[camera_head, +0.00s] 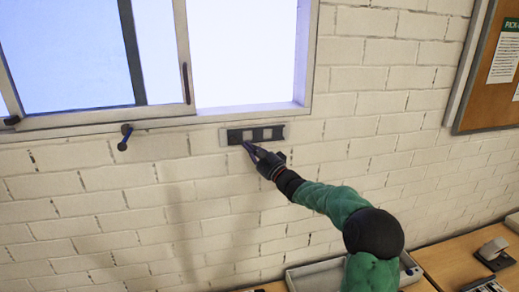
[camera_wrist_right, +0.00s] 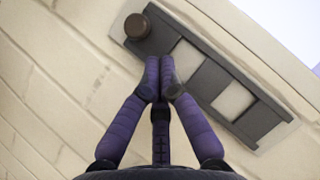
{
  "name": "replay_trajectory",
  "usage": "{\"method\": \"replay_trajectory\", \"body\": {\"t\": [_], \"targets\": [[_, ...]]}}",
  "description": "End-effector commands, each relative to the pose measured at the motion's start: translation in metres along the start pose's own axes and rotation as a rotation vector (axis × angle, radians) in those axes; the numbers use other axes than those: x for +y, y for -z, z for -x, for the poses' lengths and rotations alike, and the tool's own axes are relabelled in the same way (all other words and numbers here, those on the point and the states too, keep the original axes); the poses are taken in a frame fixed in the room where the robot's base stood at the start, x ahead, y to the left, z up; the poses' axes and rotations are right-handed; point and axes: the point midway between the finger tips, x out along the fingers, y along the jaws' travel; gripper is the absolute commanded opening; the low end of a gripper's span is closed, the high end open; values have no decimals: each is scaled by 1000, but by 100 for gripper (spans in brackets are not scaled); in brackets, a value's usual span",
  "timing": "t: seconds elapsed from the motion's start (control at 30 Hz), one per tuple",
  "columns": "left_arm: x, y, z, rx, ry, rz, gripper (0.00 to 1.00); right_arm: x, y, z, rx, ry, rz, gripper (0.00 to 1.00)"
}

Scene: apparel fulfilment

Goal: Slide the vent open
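The vent is a grey plate (camera_head: 225,137) on the brick wall below the window. A dark slotted slider (camera_head: 257,133) lies on it, with light patches showing through its slots. In the right wrist view the slider (camera_wrist_right: 210,80) runs diagonally, with a round brown knob (camera_wrist_right: 137,27) at its upper-left end. My right gripper (camera_head: 247,147) is at the vent's lower edge. In the wrist view its purple fingers (camera_wrist_right: 160,75) are together with nothing seen between them. The tips overlap the slider in the picture, below and right of the knob; contact cannot be told. My left gripper is out of view.
A sliding window (camera_head: 70,55) with a pale frame stands above. A dark latch-like handle (camera_head: 125,137) is on the wall left of the vent. A corkboard (camera_head: 490,85) hangs at right. Wooden desks (camera_head: 450,262) and a grey tray (camera_head: 312,272) are below.

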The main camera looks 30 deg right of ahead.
Motion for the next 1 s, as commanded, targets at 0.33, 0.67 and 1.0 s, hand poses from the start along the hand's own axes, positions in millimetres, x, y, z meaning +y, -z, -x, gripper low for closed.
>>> {"method": "replay_trajectory", "body": {"t": [0.33,0.67,1.0], "targets": [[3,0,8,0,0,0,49,2,-11,-11,1,-1,-1,0],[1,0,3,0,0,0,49,4,-14,-12,-1,0,0,0],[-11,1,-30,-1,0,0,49,20,-36,-27,-1,-1,0,0]]}}
